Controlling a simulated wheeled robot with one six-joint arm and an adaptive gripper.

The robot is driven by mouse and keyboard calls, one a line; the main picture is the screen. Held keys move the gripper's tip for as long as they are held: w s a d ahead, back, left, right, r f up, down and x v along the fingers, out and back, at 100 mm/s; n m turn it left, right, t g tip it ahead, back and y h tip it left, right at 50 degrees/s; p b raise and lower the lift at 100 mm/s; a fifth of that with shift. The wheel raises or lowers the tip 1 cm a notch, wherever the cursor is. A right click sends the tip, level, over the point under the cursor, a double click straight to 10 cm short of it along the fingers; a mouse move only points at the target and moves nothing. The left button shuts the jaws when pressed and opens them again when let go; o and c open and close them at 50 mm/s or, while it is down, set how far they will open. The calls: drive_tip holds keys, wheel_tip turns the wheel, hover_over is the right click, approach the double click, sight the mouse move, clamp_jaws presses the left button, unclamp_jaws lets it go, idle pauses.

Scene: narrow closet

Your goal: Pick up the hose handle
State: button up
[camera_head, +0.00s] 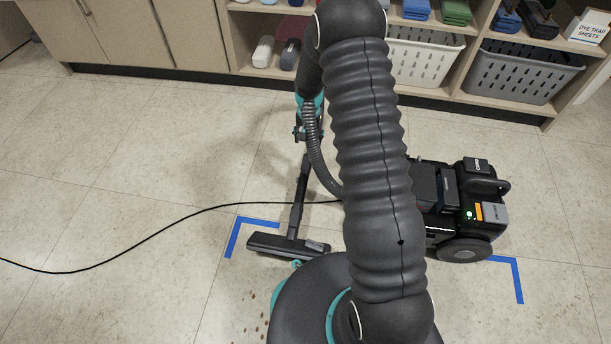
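A black canister vacuum (440,215) stands on the floor at right, partly hidden by my arm. Its ribbed grey hose (318,160) curves up to the top of an upright wand (300,190), which ends in a floor head (285,246). The hose handle is at the wand's upper end, but its outline is hard to separate from my wrist. My gripper (308,131) is small and dark, below the teal band of my wrist, at or very near the handle. I cannot tell whether its fingers touch the handle or are closed.
A black cord (130,243) runs across the floor to the left. Blue tape corners (236,236) mark the floor around the vacuum. Brown crumbs (254,312) lie at front. Shelves with a white basket (422,58) and grey basket (515,72) stand behind. Floor at left is mostly clear.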

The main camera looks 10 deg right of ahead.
sight(308, 157)
wheel_tip(308, 157, down, 12)
drive_tip(key=shift+r+b, duration=0.1)
drive_tip(key=shift+b, duration=0.5)
drive_tip(key=shift+s+a+f+b, duration=0.15)
drive_tip(key=shift+f+b, duration=0.1)
drive_tip(key=shift+f, duration=1.1)
drive_tip(key=shift+w+a+f+b, duration=0.1)
drive_tip(key=shift+a+f+b, duration=0.1)
drive_tip(key=shift+f, duration=1.15)
clamp_jaws()
